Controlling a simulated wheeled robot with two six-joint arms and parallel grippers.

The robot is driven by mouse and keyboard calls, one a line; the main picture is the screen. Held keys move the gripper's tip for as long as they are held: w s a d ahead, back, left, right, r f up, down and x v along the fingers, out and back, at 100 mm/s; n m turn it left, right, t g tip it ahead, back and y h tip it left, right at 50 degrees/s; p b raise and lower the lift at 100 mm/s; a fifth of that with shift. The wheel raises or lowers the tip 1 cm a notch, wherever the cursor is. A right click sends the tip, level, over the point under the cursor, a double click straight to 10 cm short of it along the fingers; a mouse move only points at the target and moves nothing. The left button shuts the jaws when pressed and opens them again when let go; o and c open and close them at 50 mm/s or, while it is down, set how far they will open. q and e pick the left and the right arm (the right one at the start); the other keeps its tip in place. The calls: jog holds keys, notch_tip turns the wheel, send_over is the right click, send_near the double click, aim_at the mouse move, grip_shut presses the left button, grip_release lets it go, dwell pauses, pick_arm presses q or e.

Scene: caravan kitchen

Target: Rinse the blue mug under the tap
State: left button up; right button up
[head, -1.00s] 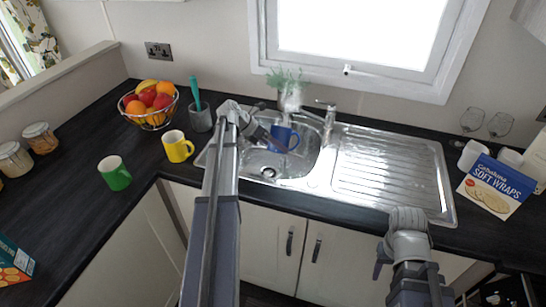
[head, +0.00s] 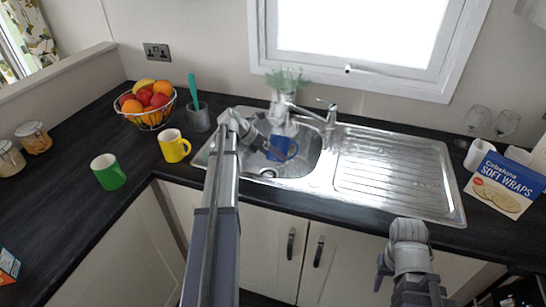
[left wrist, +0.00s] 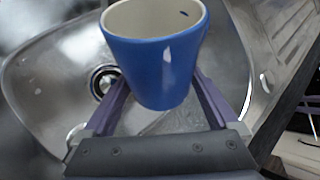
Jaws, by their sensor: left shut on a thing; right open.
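The blue mug (head: 282,149) is in my left gripper (head: 268,147), held over the sink basin (head: 245,162). In the left wrist view the mug (left wrist: 158,62) sits between the two fingers, its cream inside showing and its rim toward the top. The chrome tap (head: 329,116) stands behind the basin, its spout reaching left above the mug. A pale, see-through patch shows just above the mug; I cannot tell if it is running water. My right gripper (head: 381,273) is open and empty, low in front of the cupboards.
A yellow mug (head: 173,147) and a green mug (head: 108,172) stand left of the sink. A fruit basket (head: 148,104) and a grey cup (head: 199,119) are behind them. The ribbed drainer (head: 390,175) is clear. A wraps box (head: 502,186) stands at the right.

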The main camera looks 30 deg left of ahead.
pick_arm(q)
jog(key=f+b, duration=0.1)
jog(key=w+f, duration=0.1)
jog(key=shift+a+f+b, duration=0.15)
jog(key=shift+f+b, duration=0.15)
jog(key=shift+b, duration=0.05)
jog(key=w+a, duration=0.2)
jog(key=w, duration=0.6)
jog(key=shift+r+p, duration=0.3)
jog(key=shift+r, duration=0.05)
pick_arm(e)
jog(key=shift+f, duration=0.95)
dwell(0.3)
pick_arm(q)
jog(key=shift+s+d, duration=0.35)
jog(key=shift+s, duration=1.05)
jog(key=shift+s+d, duration=0.35)
jog(key=shift+s, duration=1)
jog(key=shift+s+d, duration=0.35)
jog(key=shift+s, duration=1.05)
